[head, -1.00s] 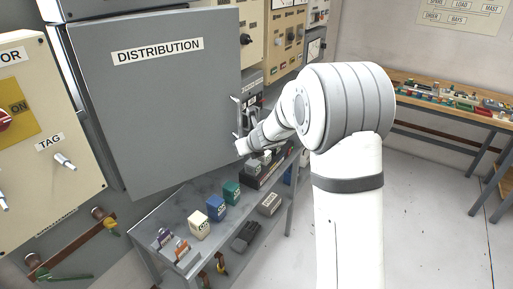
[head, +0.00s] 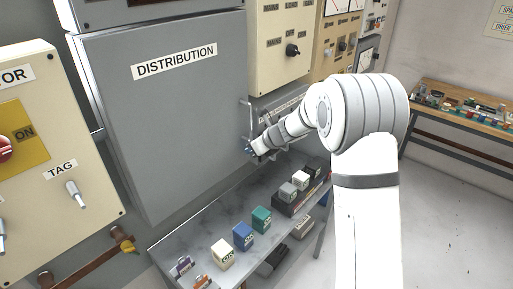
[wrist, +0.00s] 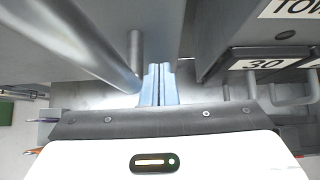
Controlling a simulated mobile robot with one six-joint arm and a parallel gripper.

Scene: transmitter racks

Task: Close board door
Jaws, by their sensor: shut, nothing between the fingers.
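The grey board door labelled DISTRIBUTION (head: 165,130) stands at the left in the head view, flat or nearly flat against its cabinet; I cannot tell whether a gap is left. A bar handle (head: 247,118) runs up its right edge. My gripper (head: 250,149) is at the lower end of that handle, reaching in from the right. In the wrist view my gripper's fingers (wrist: 158,84) are together with nothing between them. The grey handle bar (wrist: 85,45) and a short post (wrist: 135,50) lie just left of the fingers; contact is not clear.
Below the door a grey shelf (head: 200,245) carries several small blocks, including blue (head: 243,236), green (head: 261,219) and cream (head: 222,254) ones. A cream panel with a TAG switch (head: 75,192) stands at the left. A workbench (head: 470,125) stands at the right, with clear floor before it.

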